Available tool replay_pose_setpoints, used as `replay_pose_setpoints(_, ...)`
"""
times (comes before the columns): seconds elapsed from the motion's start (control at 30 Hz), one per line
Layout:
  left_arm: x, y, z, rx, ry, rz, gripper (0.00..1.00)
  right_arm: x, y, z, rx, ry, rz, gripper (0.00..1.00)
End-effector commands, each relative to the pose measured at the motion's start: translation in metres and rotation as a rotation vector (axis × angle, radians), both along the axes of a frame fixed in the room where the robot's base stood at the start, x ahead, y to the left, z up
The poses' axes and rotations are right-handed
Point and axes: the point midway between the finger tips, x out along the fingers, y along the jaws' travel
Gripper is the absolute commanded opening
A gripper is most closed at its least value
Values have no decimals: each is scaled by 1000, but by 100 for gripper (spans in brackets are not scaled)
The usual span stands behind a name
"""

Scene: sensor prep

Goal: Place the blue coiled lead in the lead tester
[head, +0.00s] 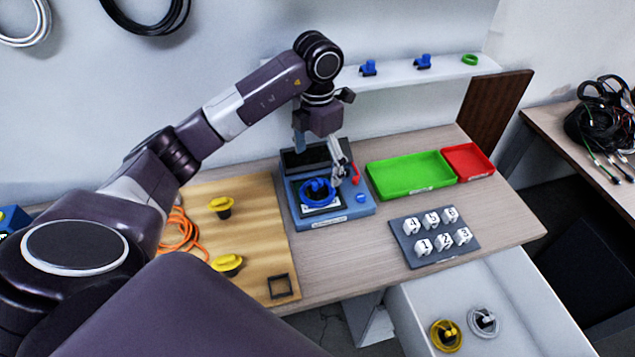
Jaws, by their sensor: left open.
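The blue coiled lead (318,193) lies as a ring on the white plate of the lead tester (357,212), with a blue plug part in its middle. The tester is a blue box with a dark raised back and a red lever (355,175) at its right. My left gripper (318,157) hangs above the tester, just behind and over the coil. Its fingers are spread and nothing shows between them. The gripper partly hides the tester's back. My right gripper does not show.
A green tray (410,190) and a red tray (468,178) stand to the right, near a numbered block holder (408,256). A wooden board (255,210) with yellow-topped parts lies left. An open white drawer (410,314) below holds yellow and white coils.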

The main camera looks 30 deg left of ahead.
Motion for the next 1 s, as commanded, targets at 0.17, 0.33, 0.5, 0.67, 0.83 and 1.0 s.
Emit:
replay_pose_setpoints(0.17,1,0,27,2,-2,0,88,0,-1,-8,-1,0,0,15)
replay_pose_setpoints(0.33,0,0,38,0,0,1,88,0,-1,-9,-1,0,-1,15)
replay_pose_setpoints(0.5,0,0,40,0,1,1,88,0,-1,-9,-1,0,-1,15)
replay_pose_setpoints(0.67,0,0,39,0,1,1,88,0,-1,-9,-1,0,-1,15)
replay_pose_setpoints(0.83,0,0,39,0,1,1,88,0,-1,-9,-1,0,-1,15)
replay_pose_setpoints(1.0,0,0,39,0,1,0,88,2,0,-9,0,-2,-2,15)
